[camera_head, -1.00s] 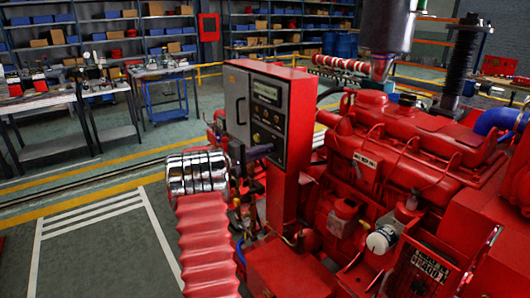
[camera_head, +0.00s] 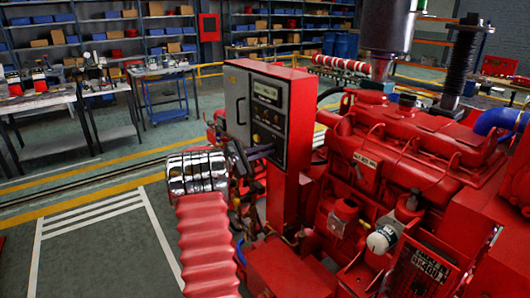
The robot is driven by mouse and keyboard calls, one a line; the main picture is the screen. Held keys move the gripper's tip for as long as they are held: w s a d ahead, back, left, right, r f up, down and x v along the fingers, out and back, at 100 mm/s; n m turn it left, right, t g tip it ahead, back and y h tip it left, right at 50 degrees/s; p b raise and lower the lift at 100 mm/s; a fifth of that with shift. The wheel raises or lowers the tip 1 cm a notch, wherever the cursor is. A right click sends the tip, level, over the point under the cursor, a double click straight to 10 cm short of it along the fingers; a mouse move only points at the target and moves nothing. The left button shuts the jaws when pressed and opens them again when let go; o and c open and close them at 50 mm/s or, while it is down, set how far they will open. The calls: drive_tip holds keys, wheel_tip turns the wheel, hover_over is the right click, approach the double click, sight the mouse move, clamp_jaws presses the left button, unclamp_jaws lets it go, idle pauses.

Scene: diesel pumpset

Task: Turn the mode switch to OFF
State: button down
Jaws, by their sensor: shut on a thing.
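The control panel (camera_head: 268,92) is a grey face on a red cabinet, with a display, a row of small buttons and yellow parts low down. A small yellow knob (camera_head: 256,138) shows just above the fingers.
The red diesel engine (camera_head: 405,155) stands close on the right of the cabinet. The striped floor (camera_head: 95,240) at left is clear. Workbenches (camera_head: 40,102) and shelves stand farther back.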

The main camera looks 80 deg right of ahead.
drive_tip(key=shift+f+n, duration=0.15)
drive_tip(key=shift+n, duration=3.85)
drive_tip(key=c, duration=1.8)
unclamp_jaws()
drive_tip(key=shift+c, duration=0.2)
drive_tip(key=v, duration=1.3)
drive_tip(key=shift+w+a, duration=0.25)
drive_tip(key=shift+w, duration=0.05)
